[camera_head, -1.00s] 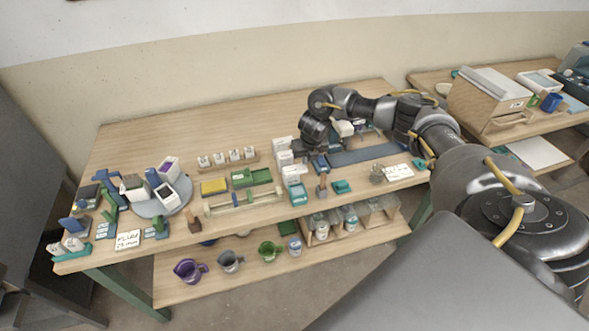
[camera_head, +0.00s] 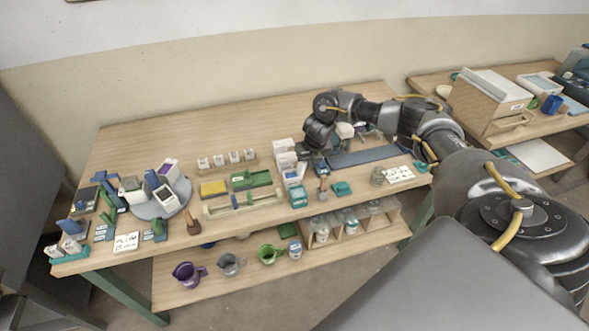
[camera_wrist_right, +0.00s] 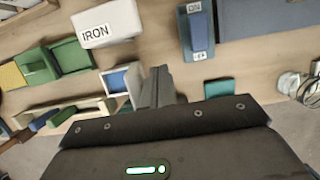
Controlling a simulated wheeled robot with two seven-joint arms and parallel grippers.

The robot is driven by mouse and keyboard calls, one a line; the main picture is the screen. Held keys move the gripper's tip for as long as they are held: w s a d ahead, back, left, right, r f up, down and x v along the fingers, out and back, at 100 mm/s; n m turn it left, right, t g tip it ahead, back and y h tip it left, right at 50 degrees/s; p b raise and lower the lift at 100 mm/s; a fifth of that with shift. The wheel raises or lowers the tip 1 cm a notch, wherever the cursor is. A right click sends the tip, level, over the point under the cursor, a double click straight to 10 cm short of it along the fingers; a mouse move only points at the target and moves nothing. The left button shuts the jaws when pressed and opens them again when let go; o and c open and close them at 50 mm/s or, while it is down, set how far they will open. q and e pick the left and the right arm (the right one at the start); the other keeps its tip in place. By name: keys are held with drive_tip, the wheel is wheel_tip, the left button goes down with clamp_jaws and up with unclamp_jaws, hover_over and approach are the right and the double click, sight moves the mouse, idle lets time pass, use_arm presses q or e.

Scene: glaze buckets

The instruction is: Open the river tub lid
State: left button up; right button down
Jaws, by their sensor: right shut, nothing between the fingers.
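My right gripper (camera_head: 315,165) is over the right middle of the bench, beside a group of small white and teal tubs. In the wrist view its fingers (camera_wrist_right: 160,82) are together with nothing between them. A small white and blue tub (camera_wrist_right: 121,84) lies just left of the fingers; I cannot tell whether they touch. A white block labelled IRON (camera_wrist_right: 106,22) is farther up and left. A teal tub (camera_head: 298,197) stands at the front of the group in the head view. No river label is readable, so I cannot tell which tub is the river one. My left gripper is out of view.
A round grey turntable (camera_head: 150,210) with white containers stands at the left. A yellow block (camera_head: 213,188) and a green tray (camera_head: 251,178) lie mid-bench. A blue mat (camera_head: 362,156) lies right of the gripper. Cups and jars stand on the lower shelf. The back left is clear.

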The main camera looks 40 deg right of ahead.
wheel_tip(320, 180, up, 7)
drive_tip(key=d+p, duration=0.1)
drive_tip(key=p, duration=0.4)
drive_tip(key=shift+s+d, duration=0.25)
drive_tip(key=shift+s, duration=0.05)
idle(0.4)
idle(0.6)
